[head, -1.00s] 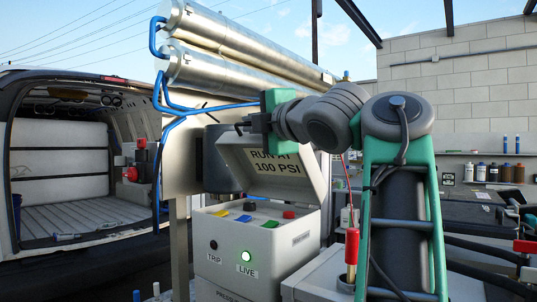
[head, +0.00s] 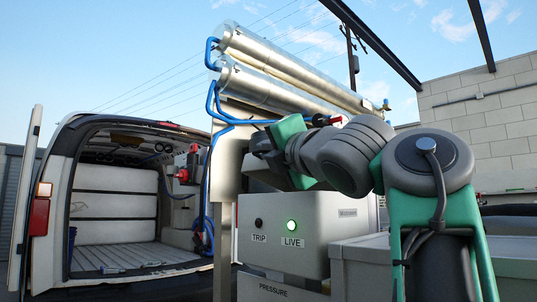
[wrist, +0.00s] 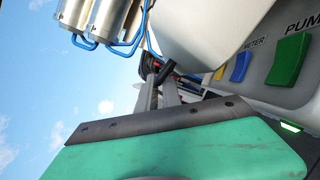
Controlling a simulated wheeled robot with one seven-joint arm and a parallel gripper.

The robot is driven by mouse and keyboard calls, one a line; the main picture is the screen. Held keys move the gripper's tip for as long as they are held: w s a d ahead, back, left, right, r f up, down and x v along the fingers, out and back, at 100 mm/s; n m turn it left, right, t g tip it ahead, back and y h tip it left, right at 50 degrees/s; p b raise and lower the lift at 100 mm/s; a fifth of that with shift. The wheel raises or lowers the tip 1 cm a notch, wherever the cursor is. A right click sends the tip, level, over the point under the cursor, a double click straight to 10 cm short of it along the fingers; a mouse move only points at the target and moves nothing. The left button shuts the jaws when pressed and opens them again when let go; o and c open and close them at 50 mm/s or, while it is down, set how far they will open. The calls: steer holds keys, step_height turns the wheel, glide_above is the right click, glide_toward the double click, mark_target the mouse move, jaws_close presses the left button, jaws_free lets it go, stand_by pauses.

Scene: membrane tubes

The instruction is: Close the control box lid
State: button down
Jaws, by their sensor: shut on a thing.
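The control box (head: 300,233) is light grey, with TRIP and LIVE labels and a lit green lamp on its front. Its lid (wrist: 205,25) shows as a pale panel in the wrist view, apart from the button panel, so it stands at least partly open. A blue button (wrist: 241,66) and a green PUMP button (wrist: 288,60) are uncovered. My gripper (wrist: 165,82) is shut at the lid's edge; the exact contact is hard to see. In the head view my gripper (head: 258,150) is above the box, and the arm hides most of the lid.
Steel membrane tubes (head: 290,75) with blue hoses (head: 212,100) run above and behind the box. An open white van (head: 115,205) stands at the left. A grey block wall (head: 480,110) is at the right. A grey case (head: 362,262) sits right of the box.

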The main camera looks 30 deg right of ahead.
steer(key=shift+f, duration=0.1)
steer(key=c, duration=1.8)
jaws_free()
steer(key=shift+w, duration=0.1)
steer(key=v, duration=0.7)
steer(key=shift+s, duration=0.4)
steer(key=shift+f, duration=0.1)
